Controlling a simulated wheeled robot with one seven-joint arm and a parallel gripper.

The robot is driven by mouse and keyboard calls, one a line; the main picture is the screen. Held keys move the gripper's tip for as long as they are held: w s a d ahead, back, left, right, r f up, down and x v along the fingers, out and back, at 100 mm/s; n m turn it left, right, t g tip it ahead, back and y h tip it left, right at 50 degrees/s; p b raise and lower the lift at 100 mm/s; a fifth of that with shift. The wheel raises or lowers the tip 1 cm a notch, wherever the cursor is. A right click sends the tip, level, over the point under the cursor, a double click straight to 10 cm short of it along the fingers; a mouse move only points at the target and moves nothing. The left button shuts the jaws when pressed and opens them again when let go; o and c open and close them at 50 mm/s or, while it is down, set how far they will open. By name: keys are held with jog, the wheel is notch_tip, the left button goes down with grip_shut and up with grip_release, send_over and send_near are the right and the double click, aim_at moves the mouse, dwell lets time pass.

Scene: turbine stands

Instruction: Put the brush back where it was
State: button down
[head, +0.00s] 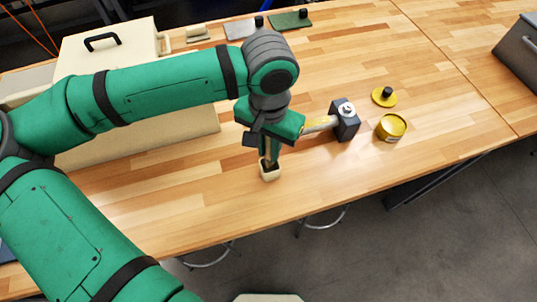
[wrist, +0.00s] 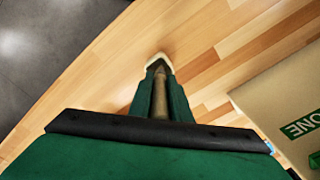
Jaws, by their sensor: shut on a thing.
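My gripper (head: 268,150) points down over the workbench, shut on the brush. The brush's brown handle (wrist: 160,95) lies between the two green fingers in the wrist view. Below the fingertips is a small cream square cup (head: 270,173) with a dark opening, near the front edge of the bench; its cream rim (wrist: 158,57) shows past the fingertips in the wrist view. The lower end of the brush is at the cup's opening; I cannot tell how deep it sits. The bristles are hidden.
Right of my gripper are a dark block (head: 345,122) with a pale bar, an open yellow tin (head: 391,128) and a yellow lid (head: 384,97) with a black knob. A large cream box (head: 140,145) stands left, behind my arm. The bench (head: 350,185) is clear at front right.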

aim_at(269, 160)
jog(key=shift+f, duration=1.8)
jog(key=shift+f, duration=0.1)
jog(key=c, duration=1.6)
grip_release()
jog(key=shift+c, duration=0.2)
notch_tip(269, 160, up, 12)
jog(key=shift+r, duration=0.15)
